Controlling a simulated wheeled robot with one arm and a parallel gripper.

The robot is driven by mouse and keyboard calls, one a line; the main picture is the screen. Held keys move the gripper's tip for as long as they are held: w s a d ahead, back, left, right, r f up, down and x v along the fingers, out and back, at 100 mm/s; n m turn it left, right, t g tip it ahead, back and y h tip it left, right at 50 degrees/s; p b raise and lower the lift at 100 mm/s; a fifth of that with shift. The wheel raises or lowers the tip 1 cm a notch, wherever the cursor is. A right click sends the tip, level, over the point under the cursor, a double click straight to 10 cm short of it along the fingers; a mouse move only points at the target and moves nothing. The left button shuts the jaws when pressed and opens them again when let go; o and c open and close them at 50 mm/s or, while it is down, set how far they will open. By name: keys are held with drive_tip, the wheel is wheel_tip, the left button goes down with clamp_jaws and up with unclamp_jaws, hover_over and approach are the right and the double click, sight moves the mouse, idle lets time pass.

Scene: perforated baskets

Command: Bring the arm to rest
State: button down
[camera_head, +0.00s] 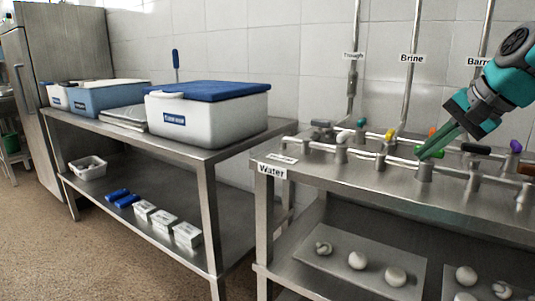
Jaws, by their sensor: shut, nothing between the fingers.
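My gripper (426,152) is at the right of the view, at the end of my teal and dark arm. It points down and to the left, with its greenish fingers shut and empty. The fingertips are at or just above a green valve handle (431,154) on the steel bench (335,183). I cannot tell whether they touch it. The arm is extended over the bench, and its upper part is cut off by the right edge.
Pipes with several coloured valve handles, including a yellow one (391,134), line the bench. A left table (222,144) holds a white box with a blue lid (215,115). Floor (130,262) is clear at lower left.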

drive_tip(key=s+a+f+n+g, duration=0.2)
drive_tip(key=s+a+f+n, duration=0.15)
drive_tip(key=a+f, duration=0.4)
drive_tip(key=s+a+f+n+g, duration=0.25)
drive_tip(key=s+a+f, duration=0.25)
drive_tip(key=a+f, duration=0.25)
drive_tip(key=s+a+f+n+g+h, duration=0.2)
drive_tip(key=s+f+n+g+h, duration=0.1)
drive_tip(key=s+f, duration=1.5)
drive_tip(key=shift+s+a+f+n+g+h, duration=0.35)
drive_tip(key=shift+s+n, duration=0.45)
drive_tip(key=shift+s, duration=0.45)
drive_tip(key=shift+d, duration=0.1)
